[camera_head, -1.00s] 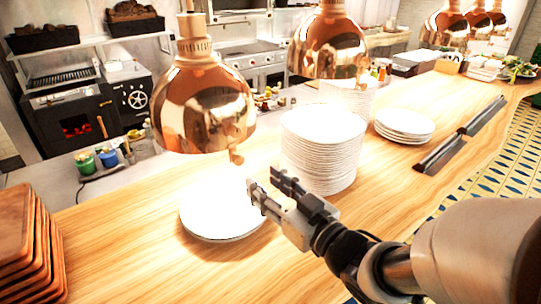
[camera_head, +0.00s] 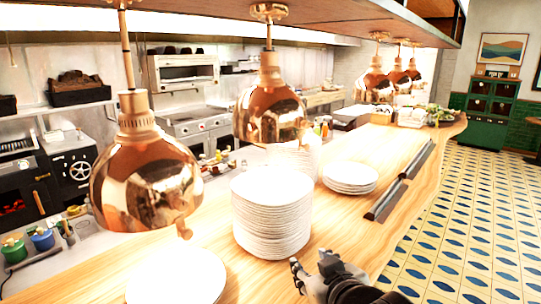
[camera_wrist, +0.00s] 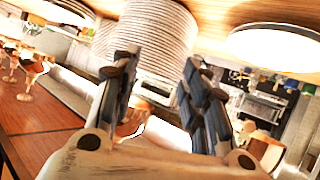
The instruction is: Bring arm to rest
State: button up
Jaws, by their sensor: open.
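My gripper (camera_head: 311,268) shows at the bottom of the head view, at the near edge of the wooden counter (camera_head: 210,246). It is apart from the tall stack of white plates (camera_head: 272,215), which stands to its upper left. In the wrist view my gripper (camera_wrist: 156,68) has its two fingers spread with nothing between them. The plate stack (camera_wrist: 158,38) shows beyond the fingertips there. A white plate (camera_head: 180,280) lies on the counter at the lower left of the head view, cut off by the frame.
Copper heat lamps (camera_head: 146,185) hang low over the counter. A short plate stack (camera_head: 350,178) and dark metal rails (camera_head: 400,180) lie farther along it. The patterned tile floor (camera_head: 470,220) at the right is clear. A green cabinet (camera_head: 489,110) stands at the back right.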

jog(key=s+d+f+m+g+h, duration=0.1)
jog(key=s+d+m+g, duration=0.1)
jog(key=s, duration=0.8)
jog(key=s+d+f+m+g+h, duration=0.1)
jog(key=s+d+g, duration=0.3)
jog(key=s, duration=0.7)
jog(key=shift+s+f+m+g, duration=0.15)
jog(key=shift+f+m+g, duration=0.45)
jog(key=shift+f+g, duration=0.2)
